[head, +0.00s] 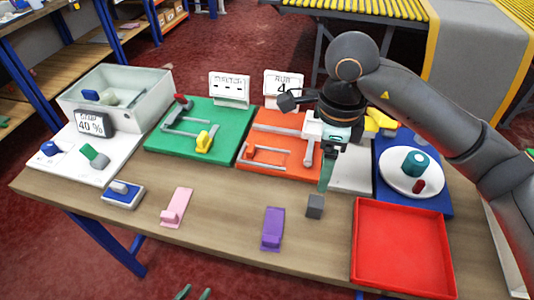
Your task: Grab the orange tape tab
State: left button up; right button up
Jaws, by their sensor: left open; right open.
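A small orange-red piece (250,153), which may be the orange tape tab, sits at the front left of the orange board (258,125), beside a grey bar frame. Its exact shape is too small to tell. My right gripper (326,182) points down just right of the orange board, open, with its fingers seen nearly edge-on. It is above and slightly right of a grey cube (315,206) and apart from the orange-red piece.
A green board (165,145) with a yellow piece lies left of the orange one.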

aim_at(251, 155)
jog(key=i+j, duration=0.15)
jog(key=j, duration=0.15)
jog(key=i+j, duration=0.1)
jog(key=j, duration=0.2)
jog(key=i+j, duration=0.15)
jog(key=j, duration=0.15)
jog(key=i+j, duration=0.1)
jog(key=j, duration=0.2)
jog(key=i+z, duration=0.05)
